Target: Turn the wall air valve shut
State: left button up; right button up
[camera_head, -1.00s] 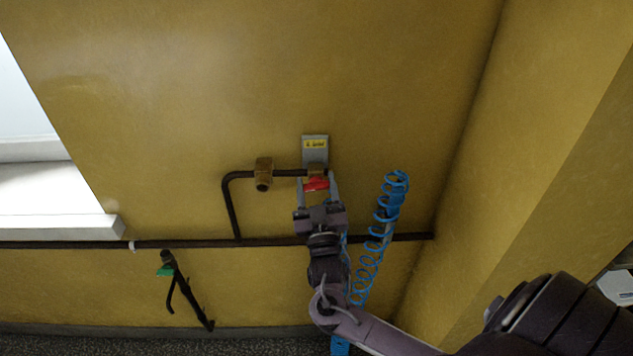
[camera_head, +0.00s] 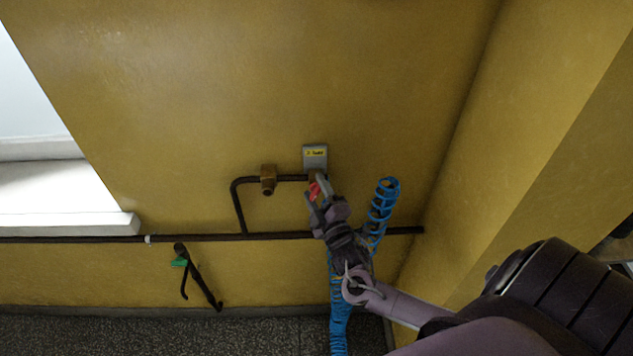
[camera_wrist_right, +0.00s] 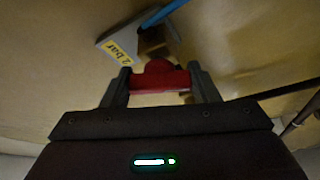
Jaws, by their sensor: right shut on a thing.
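The wall air valve has a red handle (camera_head: 314,190) on a brass body at the end of a dark pipe, below a grey plate with a yellow label (camera_head: 315,153). My right gripper (camera_head: 318,193) is shut on the red handle. In the right wrist view the red handle (camera_wrist_right: 160,76) sits between the two fingers of the gripper (camera_wrist_right: 161,84), and the label (camera_wrist_right: 120,47) reads "2 bar". The handle is tilted in the head view. The brass body is partly hidden behind the gripper. My left gripper is not in view.
A blue coiled hose (camera_head: 382,205) hangs close to the right of my right gripper. A brass fitting (camera_head: 268,180) is on the pipe to the left. A wall corner stands to the right.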

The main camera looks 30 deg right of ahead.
jog(key=n+g+p, duration=0.1)
jog(key=n+p, duration=0.2)
jog(key=shift+r+y, duration=0.2)
jog(key=shift+y, duration=0.2)
jog(key=shift+f+n+g+p, duration=0.2)
jog(key=shift+n+g+p, duration=0.1)
jog(key=shift+n+p, duration=0.6)
jog(key=o, duration=1)
jog(key=s+b, duration=0.1)
jog(key=s, duration=0.1)
jog(key=s+a, duration=0.1)
jog(key=s, duration=0.2)
jog(key=s+b, duration=0.1)
jog(key=s, duration=0.1)
jog(key=shift+s+a+b, duration=0.15)
jog(key=shift+s+b, duration=0.15)
jog(key=shift+s, duration=0.05)
jog(key=shift+f, duration=0.1)
